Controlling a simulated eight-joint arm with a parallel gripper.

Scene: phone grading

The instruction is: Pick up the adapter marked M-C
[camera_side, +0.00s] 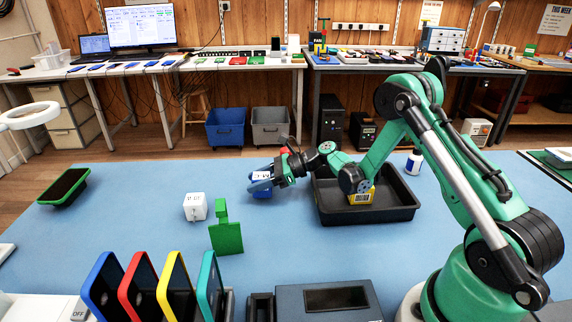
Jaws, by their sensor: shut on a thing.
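My gripper (275,180) is left of the black tray, low over the blue mat. It is shut on a small blue block with a white label (261,189); the dark mark on the label is too small to read, and the jaws hide part of the block. A white cube (195,207) with small dark marks stands on the mat to the left, apart from my gripper. A yellow block (361,196) with a white label is in the black tray (400,213), partly behind my arm. I cannot tell which piece bears M-C.
A green stand (226,237) stands near the white cube. A phone in a green case (64,187) is at the far left. Blue, red, yellow and teal phones (139,287) stand upright in front. The left-middle mat (130,220) is clear.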

